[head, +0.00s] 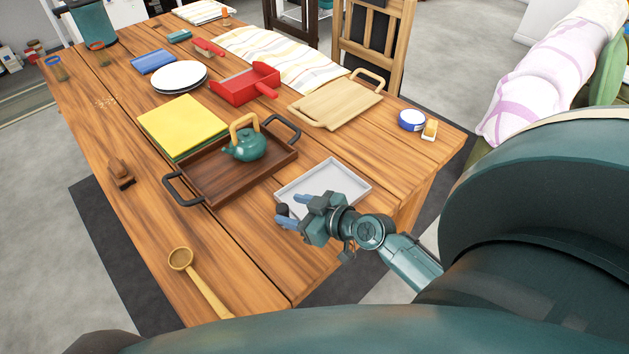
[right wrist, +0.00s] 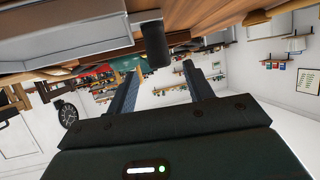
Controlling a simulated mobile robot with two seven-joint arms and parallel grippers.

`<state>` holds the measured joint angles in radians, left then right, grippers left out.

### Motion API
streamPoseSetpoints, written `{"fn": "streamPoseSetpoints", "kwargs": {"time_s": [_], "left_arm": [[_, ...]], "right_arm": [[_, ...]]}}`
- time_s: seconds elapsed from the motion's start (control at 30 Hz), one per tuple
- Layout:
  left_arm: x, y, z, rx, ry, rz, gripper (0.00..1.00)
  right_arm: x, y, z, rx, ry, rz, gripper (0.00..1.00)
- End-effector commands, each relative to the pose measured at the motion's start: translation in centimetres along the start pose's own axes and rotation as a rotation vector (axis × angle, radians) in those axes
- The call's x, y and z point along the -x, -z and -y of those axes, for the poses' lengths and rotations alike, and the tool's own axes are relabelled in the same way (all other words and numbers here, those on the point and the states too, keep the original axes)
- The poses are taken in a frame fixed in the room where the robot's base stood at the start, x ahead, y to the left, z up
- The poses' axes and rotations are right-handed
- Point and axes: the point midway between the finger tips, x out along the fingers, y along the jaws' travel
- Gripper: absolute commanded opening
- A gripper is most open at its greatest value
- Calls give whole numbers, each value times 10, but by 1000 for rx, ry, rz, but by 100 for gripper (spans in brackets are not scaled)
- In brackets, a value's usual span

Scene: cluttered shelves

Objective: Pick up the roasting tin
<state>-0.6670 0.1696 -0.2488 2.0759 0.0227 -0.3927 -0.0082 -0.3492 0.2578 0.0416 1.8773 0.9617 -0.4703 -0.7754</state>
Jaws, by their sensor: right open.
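The roasting tin is a shallow, light grey rectangular tray (head: 345,171) near the table's right edge in the head view. My right gripper (head: 289,206) is open and empty at the tin's near left corner, hiding part of its near side. I cannot tell whether it touches the tin. In the right wrist view, a grey tray-like surface (right wrist: 70,40), apparently the tin, shows at upper left. The open fingers (right wrist: 160,90) stand apart there. A dark, rounded piece (right wrist: 155,45) shows just beyond them; I cannot tell what it belongs to. My left gripper is not in view.
A brown wooden tray (head: 210,190) with black handles holds a green teapot (head: 246,147), just left of the tin. A wooden ladle (head: 200,284) lies at the near left. A cutting board (head: 335,104) and a blue-and-white tub (head: 411,120) lie behind the tin. Bare table lies nearer.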

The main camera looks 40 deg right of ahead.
Motion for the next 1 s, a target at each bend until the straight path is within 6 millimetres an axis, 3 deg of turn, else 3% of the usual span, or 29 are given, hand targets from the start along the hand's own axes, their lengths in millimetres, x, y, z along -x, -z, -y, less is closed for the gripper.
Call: {"fn": "streamPoseSetpoints", "kwargs": {"time_s": [0.17, 0.43, 0.73, 1.0], "left_arm": [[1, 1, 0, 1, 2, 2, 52], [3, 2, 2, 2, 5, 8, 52], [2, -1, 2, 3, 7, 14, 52], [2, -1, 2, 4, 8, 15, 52]], "right_arm": [[-13, 1, 0, -1, 0, -1, 52], [-51, 0, 1, -1, -1, -1, 52], [-57, -1, 1, 1, 0, 0, 52], [-57, -1, 1, 1, 0, 0, 31]]}}
